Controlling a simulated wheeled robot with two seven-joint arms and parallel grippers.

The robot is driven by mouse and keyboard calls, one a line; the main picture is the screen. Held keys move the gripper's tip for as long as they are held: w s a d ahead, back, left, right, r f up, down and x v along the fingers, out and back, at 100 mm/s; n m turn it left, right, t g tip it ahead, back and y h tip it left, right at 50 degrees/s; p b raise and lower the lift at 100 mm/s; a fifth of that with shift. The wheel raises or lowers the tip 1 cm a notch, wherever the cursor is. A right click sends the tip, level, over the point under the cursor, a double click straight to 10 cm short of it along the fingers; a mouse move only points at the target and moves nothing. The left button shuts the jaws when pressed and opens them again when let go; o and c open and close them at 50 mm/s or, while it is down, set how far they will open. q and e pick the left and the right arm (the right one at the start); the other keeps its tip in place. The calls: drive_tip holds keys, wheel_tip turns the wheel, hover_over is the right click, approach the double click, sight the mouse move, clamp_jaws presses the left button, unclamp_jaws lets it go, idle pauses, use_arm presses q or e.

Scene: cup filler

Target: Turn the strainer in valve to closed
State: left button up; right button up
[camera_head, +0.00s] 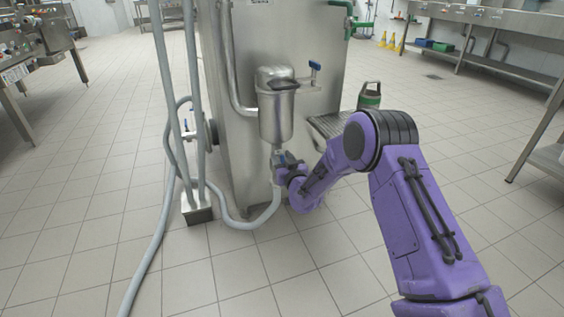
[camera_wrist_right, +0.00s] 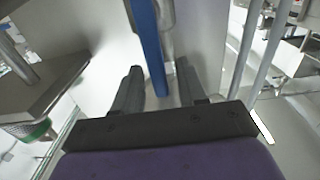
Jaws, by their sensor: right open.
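The metal strainer canister (camera_head: 276,115) is mounted on the front of the steel machine. A blue-handled valve (camera_head: 315,68) sits at its upper right. My right gripper (camera_head: 281,160) is just below the canister, by the pipe at its bottom. In the right wrist view a long blue lever (camera_wrist_right: 148,45) reaches down between the two fingers of my right gripper (camera_wrist_right: 156,85). The fingers are open, with a gap visible on each side of the lever. In the head view the gripper and wrist hide most of this lower valve. My left gripper is not in view.
Grey hoses (camera_head: 170,190) run down left of the machine and across the floor. Tiled floor is clear in front.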

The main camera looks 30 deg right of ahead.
clamp_jaws()
